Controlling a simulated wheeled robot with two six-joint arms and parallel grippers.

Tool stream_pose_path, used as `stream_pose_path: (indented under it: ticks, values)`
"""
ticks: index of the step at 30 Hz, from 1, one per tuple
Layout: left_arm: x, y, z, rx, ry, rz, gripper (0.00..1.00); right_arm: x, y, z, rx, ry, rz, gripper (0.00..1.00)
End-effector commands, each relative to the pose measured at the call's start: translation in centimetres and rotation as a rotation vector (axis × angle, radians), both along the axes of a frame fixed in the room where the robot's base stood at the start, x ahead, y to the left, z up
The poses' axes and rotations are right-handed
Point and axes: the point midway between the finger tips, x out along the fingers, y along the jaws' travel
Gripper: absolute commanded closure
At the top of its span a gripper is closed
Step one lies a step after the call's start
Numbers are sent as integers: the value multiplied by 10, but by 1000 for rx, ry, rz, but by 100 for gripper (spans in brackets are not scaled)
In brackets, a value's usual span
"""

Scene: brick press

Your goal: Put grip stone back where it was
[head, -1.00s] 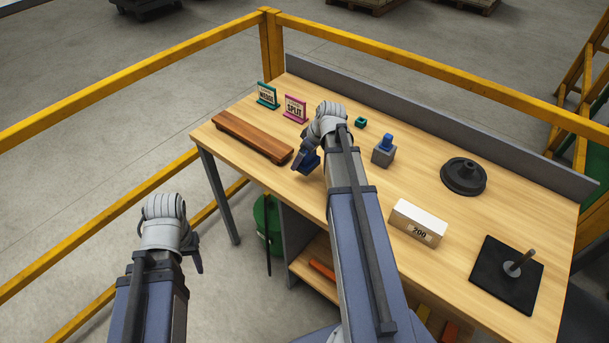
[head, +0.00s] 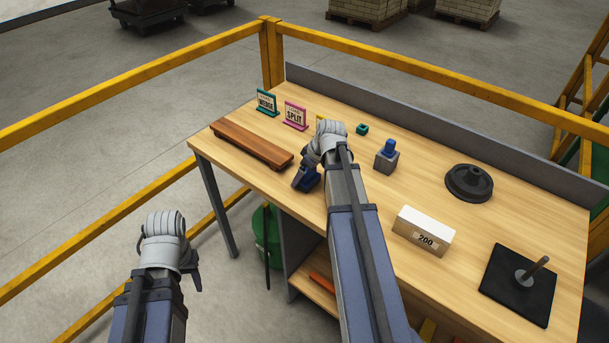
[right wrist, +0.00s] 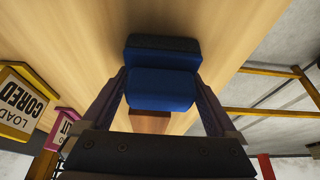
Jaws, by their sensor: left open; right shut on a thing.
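The grip stone (right wrist: 160,85), a blue block with a dark grey end, sits between the fingers of my right gripper in the right wrist view. My right gripper (head: 307,180) is shut on it, over the table near its front edge, just right of the wooden board. In the head view the stone is small and partly covered by the gripper; I cannot tell if it touches the table. My left gripper (head: 192,272) is open and empty, off the table to the front left.
On the table (head: 345,215) are a wooden board (head: 250,143), wedge (head: 266,102) and split (head: 295,116) signs, a green ring (head: 362,129), a grey block with blue knob (head: 387,157), a black disc (head: 469,182), a white 200 box (head: 424,231) and a black pad with peg (head: 518,285).

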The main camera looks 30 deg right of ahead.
Motion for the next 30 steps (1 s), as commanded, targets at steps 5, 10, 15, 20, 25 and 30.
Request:
stream_pose_path:
  ticks: [5,10,15,20,25,30]
  values:
    - [0,0,-2,0,0,0,50,0,0,-2,0,0,0,0]
    - [0,0,-2,0,0,0,50,0,0,-2,0,0,0,0]
    - [0,0,2,0,0,0,50,0,0,2,0,0,0,0]
    - [0,0,13,0,0,0,50,-4,-1,13,0,0,-1,0]
    - [0,0,33,0,0,0,50,-11,-4,33,0,0,-1,0]
    - [0,0,59,0,0,0,50,-20,-8,59,0,0,-1,0]
